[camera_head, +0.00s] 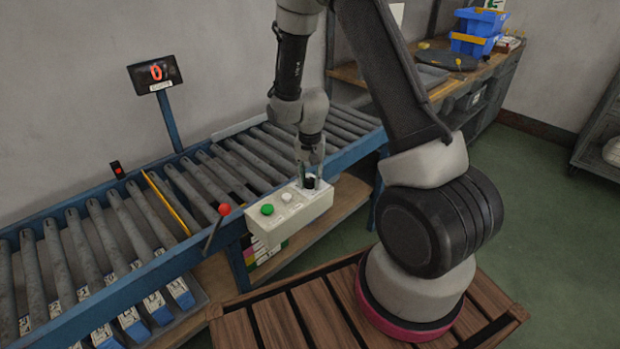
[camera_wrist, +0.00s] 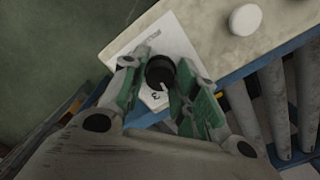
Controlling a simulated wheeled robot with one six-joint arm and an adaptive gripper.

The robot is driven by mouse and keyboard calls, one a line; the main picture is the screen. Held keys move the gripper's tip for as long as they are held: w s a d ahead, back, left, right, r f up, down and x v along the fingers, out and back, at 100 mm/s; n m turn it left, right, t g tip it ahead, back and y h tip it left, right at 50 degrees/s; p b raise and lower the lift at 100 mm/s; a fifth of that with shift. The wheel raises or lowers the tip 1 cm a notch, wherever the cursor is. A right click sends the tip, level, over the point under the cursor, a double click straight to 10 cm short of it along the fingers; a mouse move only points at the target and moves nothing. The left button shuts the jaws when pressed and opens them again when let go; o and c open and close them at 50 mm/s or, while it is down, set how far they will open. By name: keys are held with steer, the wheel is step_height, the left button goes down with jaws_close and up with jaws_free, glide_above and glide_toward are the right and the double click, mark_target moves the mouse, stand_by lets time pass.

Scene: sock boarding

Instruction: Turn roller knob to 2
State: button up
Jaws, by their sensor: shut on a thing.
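The black roller knob (camera_head: 310,183) sits on the right end of the cream control box (camera_head: 290,214), beside the conveyor. My gripper (camera_head: 311,172) reaches down from above with its fingers around the knob. In the wrist view, the green-padded fingers (camera_wrist: 160,88) stand on either side of the round knob (camera_wrist: 159,72) and are shut on it. A pale pointer mark on the knob points toward the lower edge of its white label (camera_wrist: 178,45), near a small numeral that looks like a 3. Other numerals are hidden by the fingers or too small to read.
A green button (camera_head: 267,209) and a white button (camera_head: 286,197) sit on the same box, left of the knob. A red-knobbed lever (camera_head: 224,209) stands farther left. The roller conveyor (camera_head: 190,185) runs behind the box. A display (camera_head: 155,74) on a post shows a red 0.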

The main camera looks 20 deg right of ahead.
mark_target(310, 179)
steer(key=shift+n, duration=0.6)
steer(key=o, duration=1)
steer(key=shift+o, duration=0.2)
step_height(310, 179, up, 12)
steer(key=shift+n, duration=0.3)
